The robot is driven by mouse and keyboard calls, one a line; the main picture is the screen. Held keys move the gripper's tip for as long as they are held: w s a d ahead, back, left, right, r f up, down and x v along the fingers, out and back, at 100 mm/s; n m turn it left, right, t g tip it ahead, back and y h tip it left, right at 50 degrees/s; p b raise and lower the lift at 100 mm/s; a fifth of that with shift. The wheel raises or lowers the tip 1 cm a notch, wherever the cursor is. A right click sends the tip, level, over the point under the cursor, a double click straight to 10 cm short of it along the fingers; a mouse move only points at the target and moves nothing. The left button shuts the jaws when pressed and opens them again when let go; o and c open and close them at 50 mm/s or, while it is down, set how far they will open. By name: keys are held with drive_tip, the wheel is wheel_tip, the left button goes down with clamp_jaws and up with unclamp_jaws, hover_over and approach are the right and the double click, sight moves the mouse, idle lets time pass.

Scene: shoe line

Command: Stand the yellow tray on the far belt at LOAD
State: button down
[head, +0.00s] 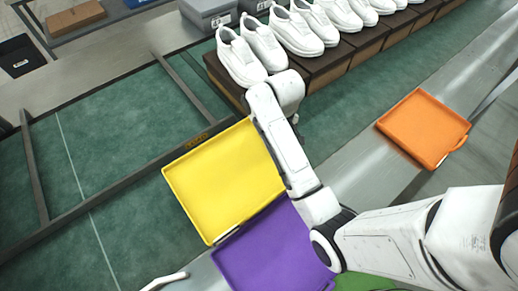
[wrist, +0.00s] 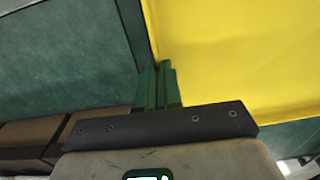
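The yellow tray (head: 222,178) is left of my arm in the head view, over the dark near rail of the green far belt (head: 105,145) and beside a small yellow marking (head: 197,139), too small to read surely. In the wrist view the yellow tray (wrist: 235,55) fills the upper right. My gripper (wrist: 159,72) has its two green fingers close together, one on each side of the tray's rim, shut on it. In the head view my arm hides the gripper. I cannot tell whether the tray touches the belt or rail.
A purple tray (head: 272,248) lies just below the yellow one, with a green tray (head: 362,284) partly hidden beside it. An orange tray (head: 424,128) lies on the grey surface at right. White shoes (head: 297,32) stand on brown boxes (head: 335,62) behind. The left of the belt is clear.

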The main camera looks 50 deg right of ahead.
drive_tip(key=w+f, duration=0.6)
drive_tip(key=shift+d, duration=0.2)
drive_tip(key=shift+f, duration=1.7)
drive_tip(key=shift+f, duration=0.15)
drive_tip(key=c, duration=1.3)
unclamp_jaws()
